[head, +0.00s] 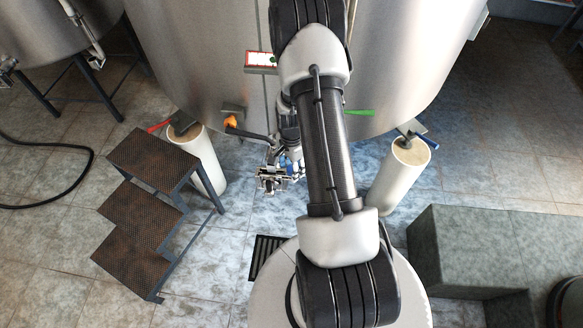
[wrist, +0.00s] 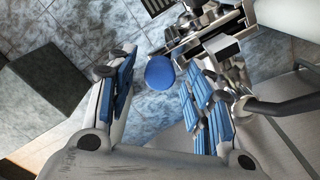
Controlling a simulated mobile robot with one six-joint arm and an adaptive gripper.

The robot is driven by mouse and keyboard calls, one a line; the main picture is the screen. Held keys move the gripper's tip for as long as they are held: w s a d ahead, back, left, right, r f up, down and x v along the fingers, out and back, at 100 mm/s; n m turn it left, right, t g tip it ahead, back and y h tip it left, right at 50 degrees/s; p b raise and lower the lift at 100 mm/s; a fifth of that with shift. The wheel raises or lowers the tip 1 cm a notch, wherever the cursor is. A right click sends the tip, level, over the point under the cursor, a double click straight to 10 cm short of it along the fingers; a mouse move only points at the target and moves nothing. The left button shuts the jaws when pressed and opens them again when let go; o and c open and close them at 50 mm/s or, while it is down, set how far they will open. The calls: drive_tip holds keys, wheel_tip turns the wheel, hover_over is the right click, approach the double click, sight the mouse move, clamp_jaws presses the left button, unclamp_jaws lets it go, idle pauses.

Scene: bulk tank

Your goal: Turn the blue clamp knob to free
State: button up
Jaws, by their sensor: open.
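The blue clamp knob (wrist: 159,72) is a round blue disc in the wrist view, in the gap between my fingers. My gripper (wrist: 161,82) is open, with blue-padded fingers on the left and right of the knob. No finger visibly touches it. The metal clamp and pipe fittings (wrist: 207,40) are beyond the knob, to the upper right. In the head view, the fittings (head: 270,181) hang below the tank front, and my gripper (head: 292,160) is beside them, partly hidden by my arm. Which blue patch there is the knob I cannot tell.
The steel tank (head: 200,60) stands on pale legs (head: 397,178). An orange handle (head: 231,122) is left of my gripper and a green one (head: 360,113) right of my arm. Brown steps (head: 140,215) stand left; a grey block (head: 490,240) stands right. A floor grate (head: 263,250) lies below the fittings.

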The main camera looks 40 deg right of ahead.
drive_tip(key=c, duration=1.1)
